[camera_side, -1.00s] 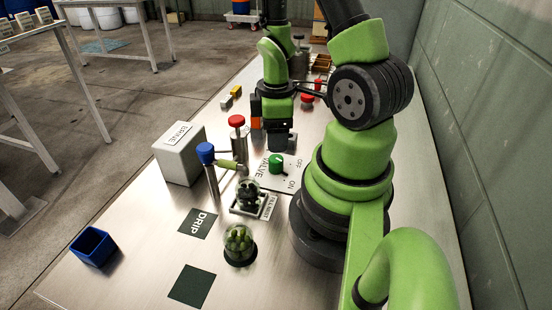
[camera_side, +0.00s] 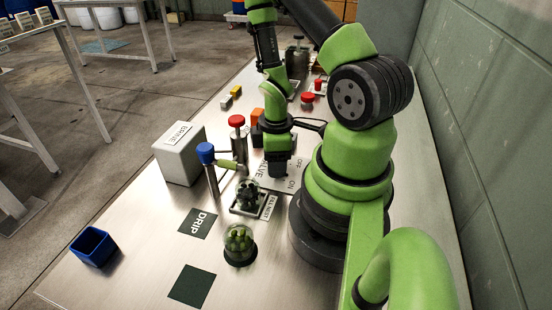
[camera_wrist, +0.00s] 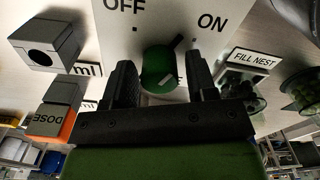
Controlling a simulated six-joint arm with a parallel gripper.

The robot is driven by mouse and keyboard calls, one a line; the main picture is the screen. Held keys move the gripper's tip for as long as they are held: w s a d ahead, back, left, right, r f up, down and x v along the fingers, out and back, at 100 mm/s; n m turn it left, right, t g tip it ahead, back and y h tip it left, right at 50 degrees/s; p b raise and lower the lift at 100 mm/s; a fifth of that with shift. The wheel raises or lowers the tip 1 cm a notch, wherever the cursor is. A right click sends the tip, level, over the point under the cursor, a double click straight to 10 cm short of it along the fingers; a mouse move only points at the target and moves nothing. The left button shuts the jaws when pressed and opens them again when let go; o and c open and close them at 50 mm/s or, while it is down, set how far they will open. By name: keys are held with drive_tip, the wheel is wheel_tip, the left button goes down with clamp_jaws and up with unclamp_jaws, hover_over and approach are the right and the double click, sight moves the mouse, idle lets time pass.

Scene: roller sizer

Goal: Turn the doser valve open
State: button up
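The green valve knob (camera_wrist: 158,68) sits on a white plate (camera_wrist: 150,12) with OFF and ON lettering. A dark pointer bar on it points up and right, towards the ON side. My gripper (camera_wrist: 162,78) is open, with one black finger on each side of the knob. I cannot tell whether the fingers touch it. In the side view my gripper (camera_side: 277,172) is low over the valve plate (camera_side: 294,181) and hides the knob.
The fill nest (camera_side: 248,203) with a glass dome is close in front of the plate. A red-topped post (camera_side: 237,122) and a blue-topped post (camera_side: 206,153) stand to the left. The grey DOSE block (camera_wrist: 62,95) lies left in the wrist view.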

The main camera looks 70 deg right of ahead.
drive_tip(key=c, duration=0.7)
drive_tip(key=shift+m, duration=2.3)
drive_tip(key=o, duration=0.9)
drive_tip(key=shift+o, duration=0.2)
drive_tip(key=shift+r, duration=5)
